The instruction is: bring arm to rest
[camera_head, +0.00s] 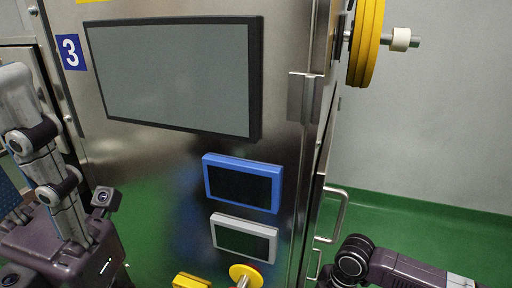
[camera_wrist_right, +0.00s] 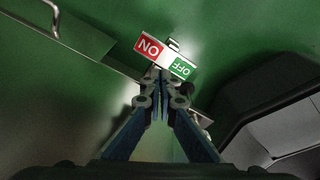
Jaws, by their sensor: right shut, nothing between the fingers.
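My right gripper (camera_wrist_right: 162,85) shows in the right wrist view. Its fingers are shut with nothing between them. The fingertips point at a small plate with a red ON label (camera_wrist_right: 149,47) and a green OFF label (camera_wrist_right: 181,68), upside down in the picture. I cannot tell whether they touch it. In the head view my right arm is at the bottom right, beside the steel machine, and its gripper is out of frame. My left gripper does not show in either view.
The steel machine (camera_head: 150,160) fills the head view's middle, with a large grey screen (camera_head: 175,75), a blue-framed display (camera_head: 241,183) and a white-framed display (camera_head: 243,239). A door handle (camera_head: 338,215) sticks out on its right side. Green floor (camera_head: 440,225) is open at the right.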

